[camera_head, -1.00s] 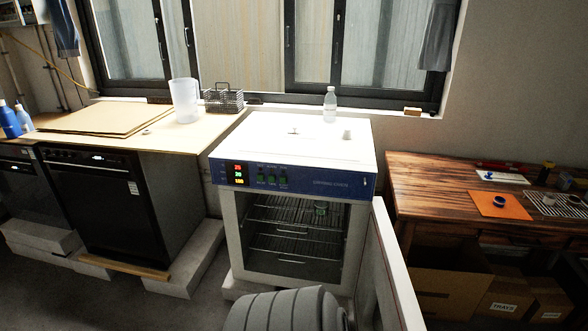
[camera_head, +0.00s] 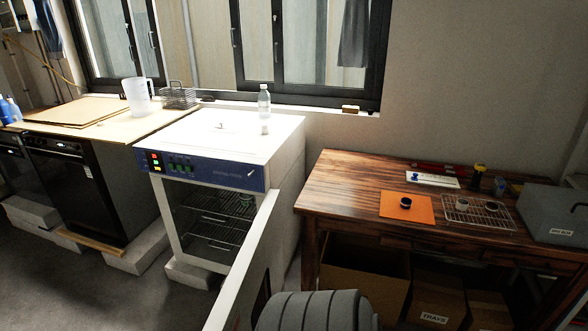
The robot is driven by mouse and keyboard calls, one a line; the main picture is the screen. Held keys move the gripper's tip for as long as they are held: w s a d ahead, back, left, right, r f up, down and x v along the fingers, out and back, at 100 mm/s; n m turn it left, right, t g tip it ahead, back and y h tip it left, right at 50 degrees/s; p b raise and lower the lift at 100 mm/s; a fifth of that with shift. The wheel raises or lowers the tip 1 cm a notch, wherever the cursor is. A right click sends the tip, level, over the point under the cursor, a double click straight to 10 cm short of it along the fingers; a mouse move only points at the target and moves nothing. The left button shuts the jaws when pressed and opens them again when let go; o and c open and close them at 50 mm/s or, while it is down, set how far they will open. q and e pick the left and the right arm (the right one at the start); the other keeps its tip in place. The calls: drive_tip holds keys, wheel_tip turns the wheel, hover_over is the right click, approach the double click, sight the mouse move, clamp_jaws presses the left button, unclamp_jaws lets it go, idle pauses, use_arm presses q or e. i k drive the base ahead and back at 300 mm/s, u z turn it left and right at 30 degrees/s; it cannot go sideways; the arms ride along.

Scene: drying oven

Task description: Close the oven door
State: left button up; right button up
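The drying oven (camera_head: 213,178) is a white box with a blue control panel and lit displays, standing left of centre. Its door (camera_head: 247,262) is swung wide open, hinged at the oven's right front edge, and juts toward me. Through the opening I see wire shelves (camera_head: 212,218) and a small green-tinted container on the upper one. Neither gripper shows in the head view.
A wooden table (camera_head: 345,178) stands right of the oven, holding an orange mat (camera_head: 407,207), a wire rack (camera_head: 478,213) and a grey box (camera_head: 552,212). Cardboard boxes (camera_head: 362,275) sit below it. A bottle (camera_head: 264,102) stands on the oven top. Floor in front of the oven's left is clear.

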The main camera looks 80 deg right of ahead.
sight(256, 274)
drive_tip(key=k, duration=0.15)
drive_tip(key=z, duration=2.15)
drive_tip(key=i, duration=0.5)
drive_tip(key=u, duration=2.25)
drive_tip(key=k, duration=1.15)
drive_tip(key=z, duration=0.95)
